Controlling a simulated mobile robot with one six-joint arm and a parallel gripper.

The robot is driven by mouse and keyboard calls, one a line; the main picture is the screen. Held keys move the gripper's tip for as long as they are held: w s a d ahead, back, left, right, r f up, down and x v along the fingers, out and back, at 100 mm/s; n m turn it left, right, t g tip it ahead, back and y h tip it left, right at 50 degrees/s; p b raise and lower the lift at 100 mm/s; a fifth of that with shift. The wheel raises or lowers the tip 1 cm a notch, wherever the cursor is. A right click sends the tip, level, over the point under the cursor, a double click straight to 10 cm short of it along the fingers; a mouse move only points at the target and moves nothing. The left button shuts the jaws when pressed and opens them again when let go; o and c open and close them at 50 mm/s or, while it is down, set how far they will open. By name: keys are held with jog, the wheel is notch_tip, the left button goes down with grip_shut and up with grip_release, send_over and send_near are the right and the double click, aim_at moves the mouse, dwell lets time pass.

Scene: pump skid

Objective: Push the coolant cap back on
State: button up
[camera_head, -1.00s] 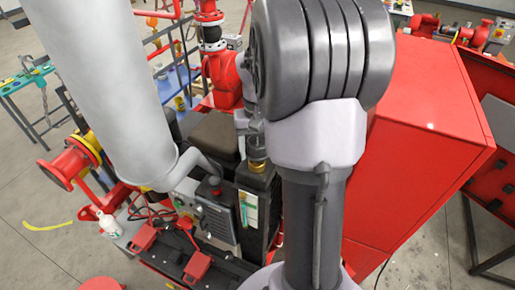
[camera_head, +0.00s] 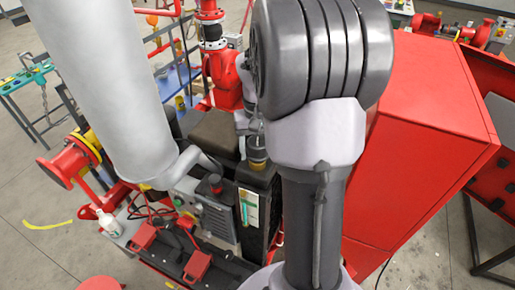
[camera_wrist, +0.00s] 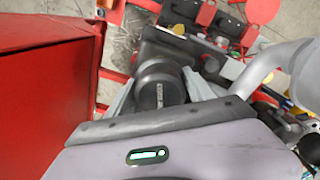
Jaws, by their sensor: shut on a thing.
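The coolant cap (camera_wrist: 158,92) is round and black, and sits between the two grey fingers of my gripper (camera_wrist: 160,80) in the wrist view. My gripper is shut on it. In the head view my gripper (camera_head: 256,138) is partly hidden behind my arm, over the dark engine block (camera_head: 260,178). The dark cap (camera_head: 257,156) shows just below it, at the brass-coloured filler neck. The neck is mostly covered by the cap. I cannot tell whether the cap is fully seated.
A grey exhaust pipe (camera_head: 175,165) curves close on the left of the cap. A grey control box (camera_head: 207,213) stands in front of it. A large red cabinet (camera_head: 420,140) fills the right side. Red pump piping (camera_head: 222,72) rises behind.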

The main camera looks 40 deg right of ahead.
jog(key=shift+f+b, duration=0.8)
jog(key=shift+f, duration=0.25)
jog(key=o, duration=1.6)
jog(key=shift+o, duration=0.2)
jog(key=shift+r, duration=0.15)
notch_tip(320, 180, up, 17)
jog(key=p, duration=0.1)
jog(key=shift+r+p, duration=0.15)
jog(key=shift+p, duration=0.15)
